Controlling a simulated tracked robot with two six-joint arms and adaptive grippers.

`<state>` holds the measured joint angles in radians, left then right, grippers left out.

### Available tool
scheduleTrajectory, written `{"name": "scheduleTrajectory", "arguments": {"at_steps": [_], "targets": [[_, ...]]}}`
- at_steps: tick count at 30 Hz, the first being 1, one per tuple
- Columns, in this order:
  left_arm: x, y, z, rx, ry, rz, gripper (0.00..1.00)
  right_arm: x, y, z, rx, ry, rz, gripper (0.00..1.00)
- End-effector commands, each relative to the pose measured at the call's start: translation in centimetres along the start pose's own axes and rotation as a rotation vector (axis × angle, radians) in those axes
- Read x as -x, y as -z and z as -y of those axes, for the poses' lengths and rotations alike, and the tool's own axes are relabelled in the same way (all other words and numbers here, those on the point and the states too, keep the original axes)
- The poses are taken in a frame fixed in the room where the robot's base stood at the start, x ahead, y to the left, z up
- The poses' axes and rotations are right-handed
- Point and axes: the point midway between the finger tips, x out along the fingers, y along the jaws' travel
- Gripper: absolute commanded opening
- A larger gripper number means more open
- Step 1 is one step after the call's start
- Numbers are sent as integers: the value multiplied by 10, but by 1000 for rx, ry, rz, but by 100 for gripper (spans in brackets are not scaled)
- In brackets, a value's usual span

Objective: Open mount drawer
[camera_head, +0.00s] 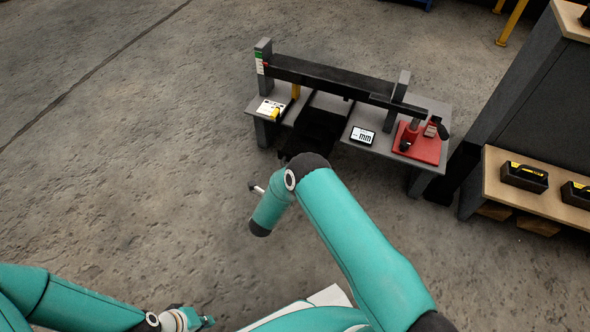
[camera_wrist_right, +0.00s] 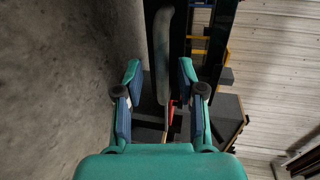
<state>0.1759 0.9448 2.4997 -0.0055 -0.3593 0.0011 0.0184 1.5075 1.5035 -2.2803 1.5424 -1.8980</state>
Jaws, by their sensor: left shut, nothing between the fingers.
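A grey workbench (camera_head: 380,141) stands at the upper right of the head view. A dark drawer-like part (camera_head: 318,122) shows in its middle, partly hidden by my right arm. My right gripper is not clear in the head view. In the right wrist view my right gripper (camera_wrist_right: 160,78) is open, its two teal fingers wide apart. A rounded grey bar (camera_wrist_right: 163,50) runs between the fingers without visible contact; I cannot tell for certain whether it is the drawer handle. My left gripper (camera_head: 207,321) is shut and empty at the bottom of the head view, far from the bench.
A dark beam (camera_head: 330,78) spans the bench. A red fixture (camera_head: 425,148), a small display (camera_head: 362,135) and a white-and-yellow item (camera_head: 270,109) sit on it. A shelf (camera_head: 550,190) with black boxes stands to the right. The floor on the left is clear.

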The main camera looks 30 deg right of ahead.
Motion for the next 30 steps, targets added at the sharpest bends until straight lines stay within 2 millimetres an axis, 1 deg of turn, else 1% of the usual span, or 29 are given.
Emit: {"name": "scheduleTrajectory", "arguments": {"at_steps": [1,9,12,15,20,30], "targets": [[0,0,0,0,0,0,0,10,-1,0,3,1,4,39],[0,0,0,0,0,0,0,64,-2,0,3,0,6,39],[0,0,0,0,0,0,0,80,-1,-1,2,0,4,39],[0,0,0,0,0,0,0,91,-1,-1,2,-1,3,39],[0,0,0,0,0,0,0,99,0,-1,2,-1,2,39],[0,0,0,0,0,0,0,99,0,-1,1,-1,1,39]]}}
